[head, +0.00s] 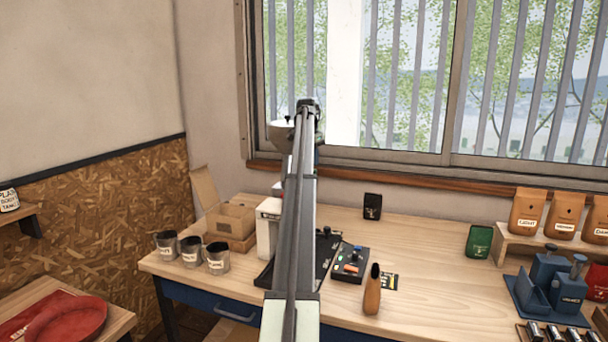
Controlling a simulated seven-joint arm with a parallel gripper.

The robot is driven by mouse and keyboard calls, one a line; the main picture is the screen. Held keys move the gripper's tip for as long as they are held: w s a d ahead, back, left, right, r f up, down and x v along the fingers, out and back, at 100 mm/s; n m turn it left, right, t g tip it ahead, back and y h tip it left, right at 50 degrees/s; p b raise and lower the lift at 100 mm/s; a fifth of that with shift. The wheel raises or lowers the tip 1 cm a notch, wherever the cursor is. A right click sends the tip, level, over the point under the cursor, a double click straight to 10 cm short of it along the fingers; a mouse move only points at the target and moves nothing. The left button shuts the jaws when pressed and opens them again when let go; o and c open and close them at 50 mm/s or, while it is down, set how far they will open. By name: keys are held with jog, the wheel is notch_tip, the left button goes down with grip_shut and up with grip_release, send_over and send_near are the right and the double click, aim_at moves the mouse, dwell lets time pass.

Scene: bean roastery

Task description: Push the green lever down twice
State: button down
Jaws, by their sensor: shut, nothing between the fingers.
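A small dark control box (361,272) stands on the wooden table, just right of my arm. Small coloured parts sit on its top, including blue, orange-red and green ones. They are too small to tell clearly which is the green lever or how it stands. My arm rises through the middle of the head view and covers part of the table left of the box. My gripper cannot be made out; it is hidden or out of view.
A wooden-handled tool (373,290) stands upright in front of the box. A black tray (326,250) and a white machine (268,228) are partly behind my arm. Metal cups (217,258) stand left, blue containers (550,280) right. The table (440,290) between is mostly clear.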

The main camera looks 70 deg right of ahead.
jog(key=shift+s+d, duration=0.1)
jog(key=shift+d, duration=0.05)
jog(key=shift+f, duration=2.25)
jog(key=shift+r, duration=3.05)
notch_tip(320, 180, up, 5)
jog(key=shift+w+a+f, duration=0.1)
jog(key=shift+a+f, duration=0.05)
jog(key=shift+f, duration=0.95)
jog(key=shift+w+a+f, duration=0.1)
jog(key=shift+a+f, duration=0.05)
jog(key=shift+f, duration=1)
jog(key=shift+w+a+f, duration=0.1)
jog(key=shift+a+f, duration=0.05)
jog(key=shift+f, duration=0.95)
